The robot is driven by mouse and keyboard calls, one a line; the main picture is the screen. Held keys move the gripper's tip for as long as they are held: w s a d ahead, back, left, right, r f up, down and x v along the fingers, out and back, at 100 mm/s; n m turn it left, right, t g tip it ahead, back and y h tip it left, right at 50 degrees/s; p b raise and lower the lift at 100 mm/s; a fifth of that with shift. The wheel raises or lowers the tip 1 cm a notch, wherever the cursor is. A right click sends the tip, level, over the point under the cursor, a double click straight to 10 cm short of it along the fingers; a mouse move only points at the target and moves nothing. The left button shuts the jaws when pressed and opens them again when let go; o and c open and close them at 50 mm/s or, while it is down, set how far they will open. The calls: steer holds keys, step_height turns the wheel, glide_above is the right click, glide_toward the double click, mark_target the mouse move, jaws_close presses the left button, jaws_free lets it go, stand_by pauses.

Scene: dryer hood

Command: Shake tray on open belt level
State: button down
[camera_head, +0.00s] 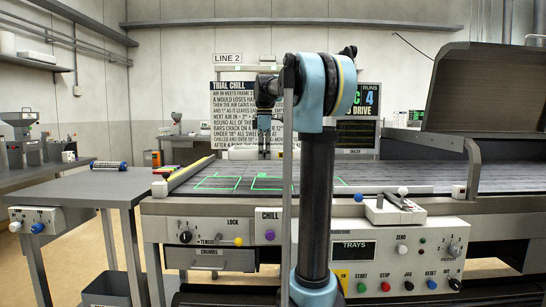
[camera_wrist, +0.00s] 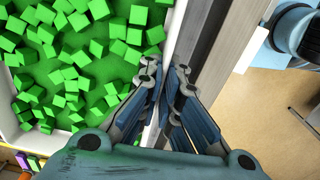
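In the wrist view, a white-walled tray (camera_wrist: 173,42) holds a heap of bright green cubes (camera_wrist: 75,60). My gripper (camera_wrist: 166,75) has its fingers close together on both sides of the tray's right wall, and they appear shut on it. The contact itself is partly hidden by the fingers. In the head view, my gripper (camera_head: 264,152) hangs down at the far side of the dark belt (camera_head: 390,175). A pale low shape sits beside it, too small to identify surely. Green outlines (camera_head: 217,183) are marked on the bare belt surface.
My arm column blocks the middle of the head view. A raised dark hood (camera_head: 490,95) stands at the right. A switch box (camera_head: 395,208) sits at the belt's front edge. A grey table (camera_head: 105,188) with a blue cylinder (camera_head: 108,165) is at left.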

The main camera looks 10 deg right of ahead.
mark_target(281, 153)
steer(key=d, duration=0.4)
steer(key=s+d, duration=0.1)
steer(key=d, duration=0.1)
steer(key=shift+d, duration=0.3)
steer(key=shift+w+a, duration=0.15)
steer(key=shift+a, duration=0.95)
steer(key=shift+w+a, duration=0.2)
steer(key=shift+a, duration=0.95)
steer(key=shift+w+a, duration=0.15)
steer(key=shift+a, duration=0.95)
steer(key=d, duration=0.4)
steer(key=s+d, duration=0.1)
steer(key=d, duration=0.2)
steer(key=shift+s, duration=0.1)
steer(key=a, duration=0.4)
steer(key=w+a, duration=0.1)
steer(key=a, duration=0.1)
steer(key=shift+a, duration=0.35)
steer(key=shift+w, duration=0.1)
